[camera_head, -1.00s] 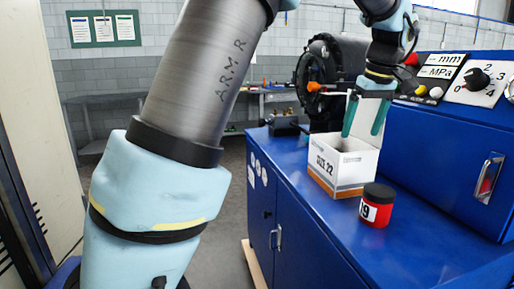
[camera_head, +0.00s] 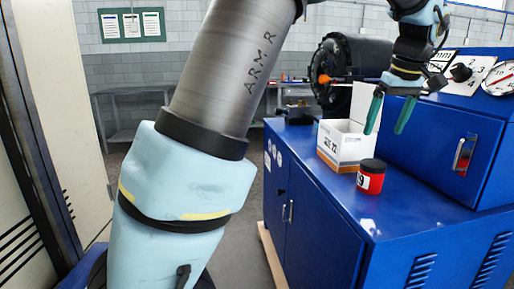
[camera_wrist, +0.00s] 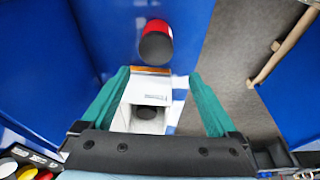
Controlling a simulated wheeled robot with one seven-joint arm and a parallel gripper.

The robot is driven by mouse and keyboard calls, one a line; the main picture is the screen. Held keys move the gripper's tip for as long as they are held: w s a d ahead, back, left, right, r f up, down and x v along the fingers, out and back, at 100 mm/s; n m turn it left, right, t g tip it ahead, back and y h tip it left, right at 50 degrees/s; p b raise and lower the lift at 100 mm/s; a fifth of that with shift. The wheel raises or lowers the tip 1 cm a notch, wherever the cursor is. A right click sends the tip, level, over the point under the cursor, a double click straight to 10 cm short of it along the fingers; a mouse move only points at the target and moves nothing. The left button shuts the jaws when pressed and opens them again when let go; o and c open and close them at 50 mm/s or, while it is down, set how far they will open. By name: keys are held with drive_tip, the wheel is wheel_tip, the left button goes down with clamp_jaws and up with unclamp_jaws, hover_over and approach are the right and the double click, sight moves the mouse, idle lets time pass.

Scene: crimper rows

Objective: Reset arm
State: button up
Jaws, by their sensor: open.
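My gripper (camera_head: 389,114) has two green fingers spread apart with nothing between them. In the head view it hangs above and slightly right of an open white box (camera_head: 343,148) with an orange stripe. In the wrist view, the green fingers show on both sides of the box (camera_wrist: 130,110), which lies below them. A dark round thing (camera_wrist: 146,112) shows inside the box; I cannot tell exactly what it is.
A red jar with a black lid (camera_head: 370,180) stands just in front of the box on the blue cabinet top (camera_head: 425,215). A blue control panel unit (camera_head: 440,145) with knobs and gauges stands at the right. A large black ring-shaped machine part (camera_head: 330,70) is behind the box. Grey floor lies left of the cabinet.

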drive_tip(key=w+a+f+m+g+p, duration=0.15)
drive_tip(key=a+f, duration=0.25)
drive_tip(key=a, duration=0.7)
drive_tip(key=a+f+p, duration=0.2)
drive_tip(key=a+f, duration=0.2)
drive_tip(key=a, duration=0.7)
drive_tip(key=s+a+f, duration=0.2)
drive_tip(key=s+a, duration=0.3)
drive_tip(key=a, duration=0.2)
drive_tip(key=s+a+f+m+p, duration=0.1)
drive_tip(key=s+a+f, duration=0.2)
drive_tip(key=s+a, duration=0.2)
drive_tip(key=a, duration=0.3)
drive_tip(key=shift+f+h, duration=0.3)
drive_tip(key=shift+f, duration=0.05)
drive_tip(key=shift+a+m, duration=0.1)
drive_tip(key=shift+m, duration=0.15)
